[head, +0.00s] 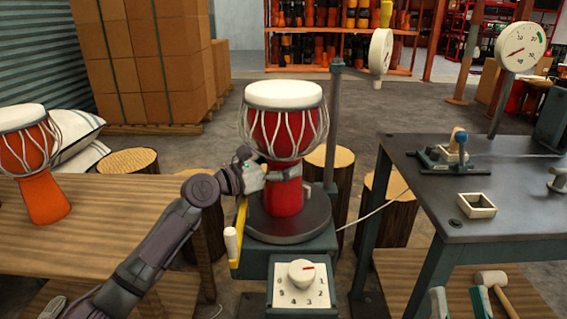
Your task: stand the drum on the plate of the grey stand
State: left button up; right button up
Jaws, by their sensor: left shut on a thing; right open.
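The red drum (284,185) has a white head and pale cords and is upright. Its foot is over the middle of the dark round plate (290,230) of the grey stand (300,248); I see no gap, but cannot tell if its full weight rests there.
An orange drum (42,190) stands on the wooden table (110,215) at left. A yellow lever (240,228) and a dial box (301,285) are on the stand. A post with a gauge (381,51) rises behind. The dark workbench (425,170) at right holds small fixtures.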

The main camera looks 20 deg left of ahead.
pick_arm(q)
jog(key=shift+r, duration=0.2)
jog(key=o, duration=1.4)
jog(key=shift+f, duration=0.3)
jog(key=shift+o, duration=1.4)
jog(key=shift+r, duration=0.1)
jog(key=shift+s+a, duration=0.1)
jog(key=shift+s, duration=0.05)
jog(key=p+v, duration=0.2)
jog(key=v, duration=0.8)
jog(key=shift+s+a, duration=0.55)
jog(key=shift+s, duration=0.15)
pick_arm(e)
notch_tip(320, 180, down, 8)
jog(key=w+g+h, duration=0.1)
jog(key=w+g, duration=0.1)
jog(key=g, duration=0.3)
jog(key=shift+w+d+h, duration=0.15)
jog(key=shift+d+h, duration=0.15)
jog(key=shift+h, duration=0.1)
jog(key=shift+r, duration=0.1)
